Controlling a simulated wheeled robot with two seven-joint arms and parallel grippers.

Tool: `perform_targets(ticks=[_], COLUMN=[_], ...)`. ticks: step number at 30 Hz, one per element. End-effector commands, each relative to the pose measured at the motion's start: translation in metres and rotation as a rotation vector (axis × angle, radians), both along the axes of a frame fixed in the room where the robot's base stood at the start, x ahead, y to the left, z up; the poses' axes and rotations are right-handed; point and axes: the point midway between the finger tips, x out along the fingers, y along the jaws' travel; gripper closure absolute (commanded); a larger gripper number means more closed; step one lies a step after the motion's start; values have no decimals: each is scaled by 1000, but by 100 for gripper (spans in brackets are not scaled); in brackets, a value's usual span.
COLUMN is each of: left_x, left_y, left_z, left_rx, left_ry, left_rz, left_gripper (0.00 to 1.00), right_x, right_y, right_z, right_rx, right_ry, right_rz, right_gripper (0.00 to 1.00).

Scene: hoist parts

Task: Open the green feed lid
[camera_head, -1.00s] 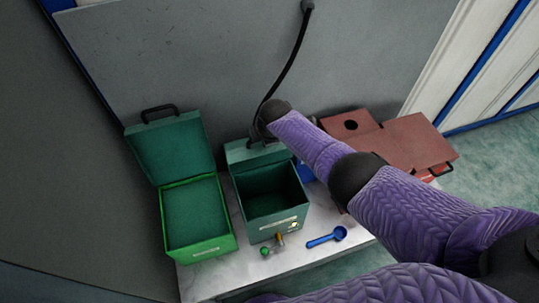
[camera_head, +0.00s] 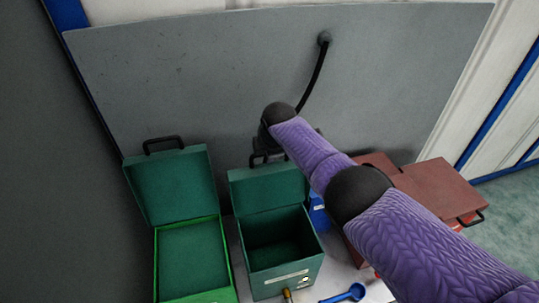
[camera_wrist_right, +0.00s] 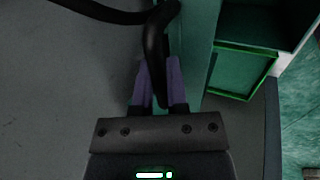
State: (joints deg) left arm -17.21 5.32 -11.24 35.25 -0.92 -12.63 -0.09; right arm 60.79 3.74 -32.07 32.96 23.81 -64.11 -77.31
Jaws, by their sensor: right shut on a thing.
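The middle green box (camera_head: 288,278) stands open, with a dark empty-looking interior. Its green lid (camera_head: 268,188) stands raised at the back edge, with a black handle (camera_head: 258,161) on top. My right gripper (camera_head: 263,150) is at this handle, partly hidden by my own wrist. In the right wrist view, the purple fingers (camera_wrist_right: 160,80) are shut on the black handle (camera_wrist_right: 154,42) beside the green lid (camera_wrist_right: 199,45). My left gripper is not in view.
A bright-green-rimmed box (camera_head: 220,250) stands at the left with its lid (camera_head: 172,186) raised. A red-brown box lid (camera_head: 440,186) lies at the right. A blue scoop (camera_head: 352,292) lies in front. A grey panel (camera_head: 200,80) with a black cable (camera_head: 315,75) rises behind.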

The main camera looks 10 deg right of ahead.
Motion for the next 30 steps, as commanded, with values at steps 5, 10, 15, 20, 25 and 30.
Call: perform_targets(ticks=[5, 10, 15, 20, 25, 30], left_x=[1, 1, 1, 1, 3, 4], left_y=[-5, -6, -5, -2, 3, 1], left_z=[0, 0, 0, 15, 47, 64], left_rx=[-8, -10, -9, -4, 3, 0], left_ry=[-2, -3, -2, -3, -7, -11], left_rz=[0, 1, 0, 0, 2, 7], left_gripper=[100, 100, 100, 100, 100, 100], right_x=[1, 0, 0, -3, -17, -32], right_y=[1, 1, 0, 0, -1, -1], right_z=[1, 1, 1, 15, 48, 77], right_rx=[2, 1, 1, 0, 0, 0], right_ry=[-4, -3, -2, -3, -6, -5], right_rz=[2, 1, 0, 2, 2, 2], right_gripper=[70, 50, 50, 50, 50, 50])
